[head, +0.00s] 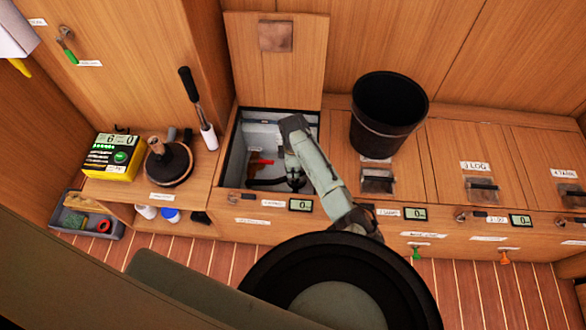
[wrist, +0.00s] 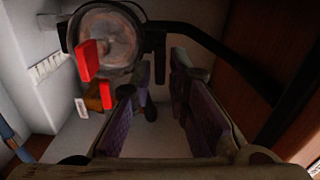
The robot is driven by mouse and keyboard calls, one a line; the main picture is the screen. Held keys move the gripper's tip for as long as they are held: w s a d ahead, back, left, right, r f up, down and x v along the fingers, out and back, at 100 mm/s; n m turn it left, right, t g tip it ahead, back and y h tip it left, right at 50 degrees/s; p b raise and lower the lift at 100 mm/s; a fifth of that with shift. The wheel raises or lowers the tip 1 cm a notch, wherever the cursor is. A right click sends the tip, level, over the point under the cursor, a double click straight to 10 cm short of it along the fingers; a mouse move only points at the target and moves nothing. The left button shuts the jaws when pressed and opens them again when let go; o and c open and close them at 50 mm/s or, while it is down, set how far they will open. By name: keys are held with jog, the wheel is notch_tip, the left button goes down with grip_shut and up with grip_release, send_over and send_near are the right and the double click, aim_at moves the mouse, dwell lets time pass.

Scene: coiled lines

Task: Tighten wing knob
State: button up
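My arm reaches down into the open locker (head: 236,165), and my gripper (head: 296,182) is low inside it. In the wrist view, my gripper (wrist: 161,78) has its two purple-padded fingers apart, with a gap between them. A round, clear-faced fitting (wrist: 108,38) with a black rim and black bracket arms (wrist: 185,32) sits beyond the fingers, up and left. Red handle parts (wrist: 88,60) stand in front of it. A small dark rounded piece (wrist: 151,112) shows in the gap by the left finger; I cannot tell whether it is the wing knob or touches the finger.
The locker lid (head: 262,50) stands open at the back. A black bucket (head: 388,115) stands on the bench to the right.

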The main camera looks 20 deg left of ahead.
grip_shut()
jog(key=shift+m, duration=0.3)
jog(key=shift+m+p, duration=0.6)
jog(key=shift+m, duration=0.4)
jog(key=m, duration=0.2)
jog(key=m+p, duration=0.1)
jog(key=m, duration=0.1)
jog(key=shift+w+m, duration=0.2)
jog(key=shift+m, duration=0.1)
jog(key=m+p, duration=0.1)
jog(key=m, duration=0.2)
jog(key=shift+w+m, duration=0.15)
jog(key=shift+m, duration=0.15)
jog(key=m, duration=0.5)
jog(key=shift+w+d+p, duration=0.15)
jog(key=shift+p, duration=0.25)
jog(key=m, duration=0.5)
jog(key=shift+w+d+m+p, duration=0.1)
jog(key=shift+d+m+p, duration=0.15)
jog(key=shift+m+p, duration=0.15)
